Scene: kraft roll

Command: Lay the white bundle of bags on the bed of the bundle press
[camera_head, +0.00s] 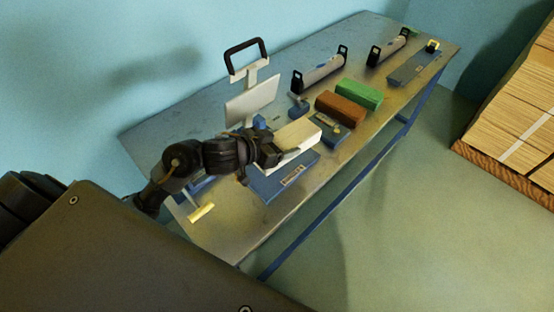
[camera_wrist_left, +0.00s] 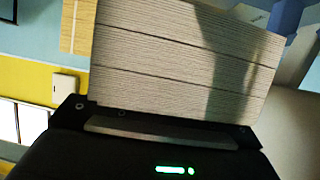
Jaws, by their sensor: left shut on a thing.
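The white bundle of bags (camera_head: 299,134) is gripped at its left end by my left gripper (camera_head: 274,150). In the left wrist view the bundle (camera_wrist_left: 180,60) sticks out from the gripper, its layered side showing. The bundle press has a blue base (camera_head: 279,182) with a label on its front, a raised white plate (camera_head: 251,99) and a black handle (camera_head: 246,55) on top. I cannot tell whether the bundle touches the bed. My right gripper is not in view.
A brown block (camera_head: 340,107) and a green block (camera_head: 358,95) lie farther right on the metal table (camera_head: 228,232). Grey rollers with black ends (camera_head: 319,74) stand behind them. Stacked tan bundles (camera_head: 515,105) are at far right.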

